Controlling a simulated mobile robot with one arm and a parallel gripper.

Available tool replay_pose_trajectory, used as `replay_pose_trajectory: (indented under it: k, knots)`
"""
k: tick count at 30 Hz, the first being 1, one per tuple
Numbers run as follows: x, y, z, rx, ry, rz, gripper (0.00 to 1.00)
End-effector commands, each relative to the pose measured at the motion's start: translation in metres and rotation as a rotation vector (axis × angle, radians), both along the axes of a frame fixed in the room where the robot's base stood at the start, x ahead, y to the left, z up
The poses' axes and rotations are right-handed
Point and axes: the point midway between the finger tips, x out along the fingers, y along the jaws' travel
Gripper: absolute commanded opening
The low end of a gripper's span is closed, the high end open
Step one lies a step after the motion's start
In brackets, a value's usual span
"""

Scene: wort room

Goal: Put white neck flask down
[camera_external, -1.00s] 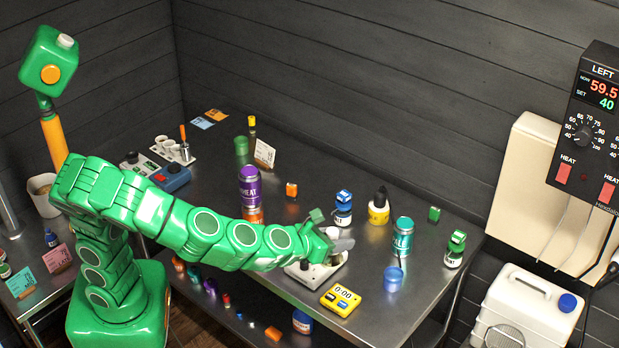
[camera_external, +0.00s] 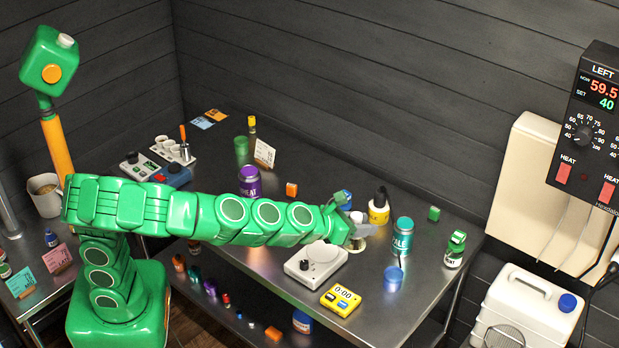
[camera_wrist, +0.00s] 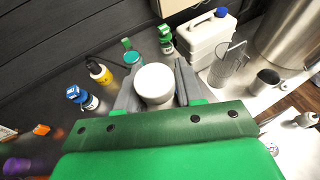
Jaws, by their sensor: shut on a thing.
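The white neck flask shows in the wrist view as a round white top (camera_wrist: 155,82) between my two grey fingers. My gripper (camera_wrist: 153,92) is shut on it. In the external view my gripper (camera_external: 355,236) is over the steel table, to the right of the white stirrer-like device (camera_external: 316,262). The flask is mostly hidden there by my arm and fingers. I cannot tell whether its base touches the table.
A teal can (camera_external: 402,236) and a blue cup (camera_external: 393,279) stand to the right. A yellow bottle (camera_external: 378,211) is behind my gripper, and a blue-capped bottle is partly hidden by it. A yellow timer (camera_external: 341,300) lies in front. Table behind the yellow bottle is clear.

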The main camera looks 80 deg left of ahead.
Motion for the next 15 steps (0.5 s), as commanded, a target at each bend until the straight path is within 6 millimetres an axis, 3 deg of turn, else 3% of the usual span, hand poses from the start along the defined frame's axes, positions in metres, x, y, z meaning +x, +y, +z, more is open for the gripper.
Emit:
replay_pose_trajectory:
  k: [15]
  knots:
    - [0.032, 0.043, 0.001, 0.002, 0.000, -0.105, 0.00]
